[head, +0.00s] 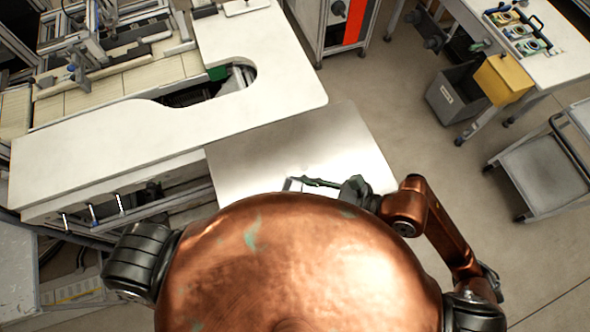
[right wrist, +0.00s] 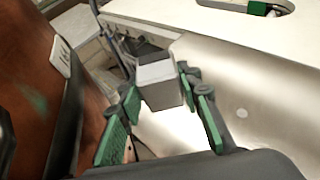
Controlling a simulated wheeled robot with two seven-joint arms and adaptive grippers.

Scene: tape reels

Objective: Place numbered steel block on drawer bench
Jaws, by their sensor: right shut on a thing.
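The steel block (right wrist: 160,84) is a grey, box-shaped piece between the green-padded fingers of my right gripper (right wrist: 158,92) in the right wrist view. The gripper is shut on it. No number shows on its visible faces. In the head view my right gripper (head: 318,183) is over the near part of the drawer bench (head: 285,145), a bare, shiny metal surface; the block is mostly hidden there. The bench also shows in the right wrist view (right wrist: 225,75). I cannot tell whether the block touches it. My left gripper is not in view.
A white worktop (head: 150,128) with a cutout adjoins the bench at the back left. A grey trolley (head: 545,172) stands at the right, near a dark bin (head: 455,97) and a yellow box (head: 503,78). Most of the bench surface is clear.

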